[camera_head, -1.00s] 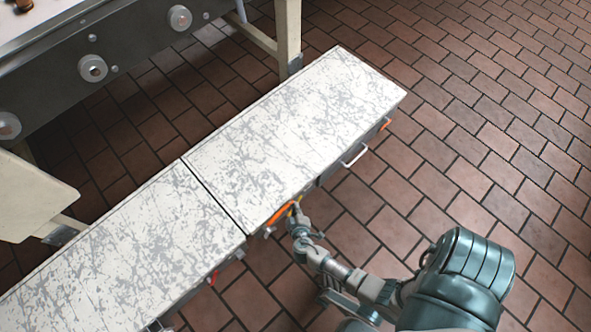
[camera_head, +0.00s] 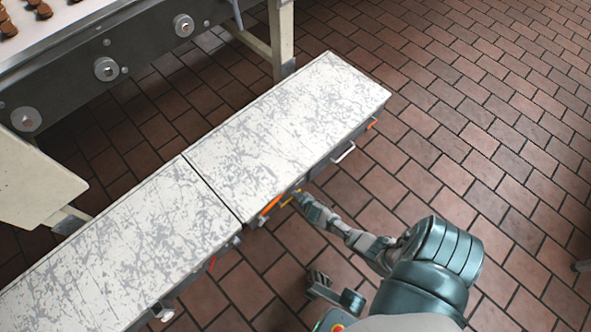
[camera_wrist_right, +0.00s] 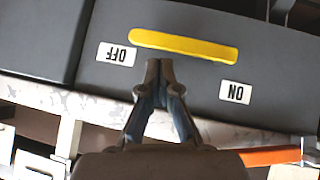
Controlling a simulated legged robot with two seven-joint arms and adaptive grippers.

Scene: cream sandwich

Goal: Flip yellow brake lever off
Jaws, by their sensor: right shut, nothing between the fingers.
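The yellow brake lever (camera_wrist_right: 183,45) is a long bar on a dark grey panel in the right wrist view. The upside-down OFF label (camera_wrist_right: 116,54) is near its left end, and the ON label (camera_wrist_right: 235,93) is below its right end. My right gripper (camera_wrist_right: 159,64) is shut and empty, its tips just below the left half of the lever. I cannot tell whether they touch it. In the head view the right gripper (camera_head: 299,198) is at the cart's side, beside a small yellow bit of the lever (camera_head: 287,199). I cannot make out my left gripper.
Two carts with scratched white tops stand end to end, the right one (camera_head: 285,125) and the left one (camera_head: 120,245). An orange part (camera_head: 270,206) and a white handle (camera_head: 343,152) are on the right cart's side. A conveyor (camera_head: 130,50) stands behind.

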